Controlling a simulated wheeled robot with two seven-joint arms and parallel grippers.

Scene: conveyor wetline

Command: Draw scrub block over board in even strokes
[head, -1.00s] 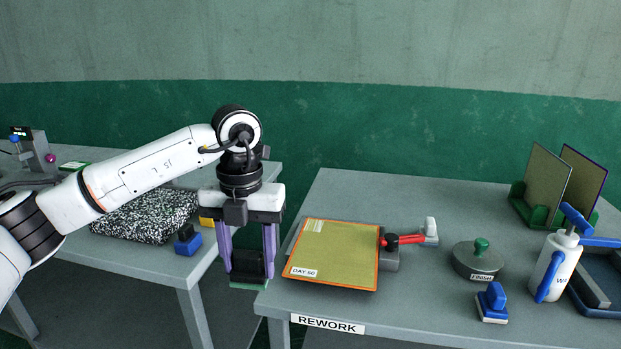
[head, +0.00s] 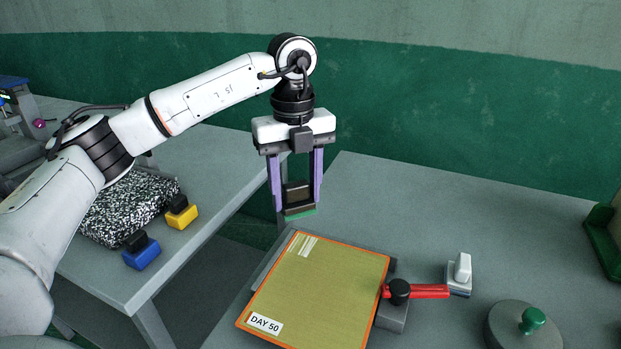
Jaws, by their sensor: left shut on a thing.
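The board (head: 318,295) is a yellow-green panel with an orange edge and a "DAY 50" label, lying flat on a grey fixture. A red-handled clamp (head: 428,291) sits at its right side. My left gripper (head: 298,200) has purple fingers and is shut on a dark block with a green underside, the scrub block (head: 299,211). It holds the block above the board's far edge, apart from the board as far as I can tell. My right gripper is out of view.
A blue block (head: 142,256) and a yellow block (head: 182,217) lie on the left table by a speckled slab (head: 125,210). A grey round weight with a green knob (head: 524,328) and a white-handled tool (head: 460,275) stand right of the board. The rework table's back (head: 420,200) is clear.

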